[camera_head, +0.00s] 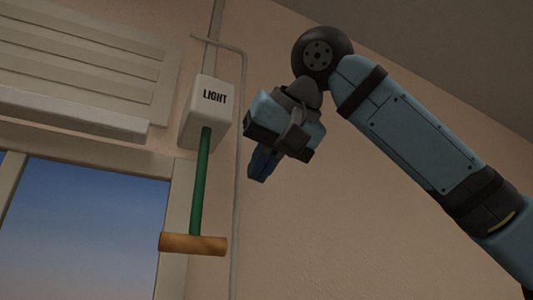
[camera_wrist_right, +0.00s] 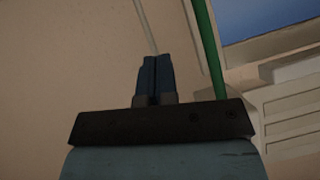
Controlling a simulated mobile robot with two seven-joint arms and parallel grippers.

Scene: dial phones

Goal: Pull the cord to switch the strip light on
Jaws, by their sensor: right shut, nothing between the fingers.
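In the head view a white switch box (camera_head: 208,112) marked LIGHT is mounted on the wall. A green cord (camera_head: 201,185) hangs from it, with a wooden crossbar handle (camera_head: 193,244) at its lower end. My right gripper (camera_head: 258,178) is to the right of the cord, apart from it and above the handle's height in the picture. It is shut and empty. In the right wrist view its fingers (camera_wrist_right: 155,75) are together, and the green cord (camera_wrist_right: 208,50) passes to their right. The handle is not in that view. My left gripper is not in view. No strip light can be made out.
A grey conduit (camera_head: 239,150) runs down the wall between the cord and my right gripper. A window (camera_head: 85,230) is at the lower left, with a slatted panel (camera_head: 90,65) above it. The wall to the right of the conduit is bare.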

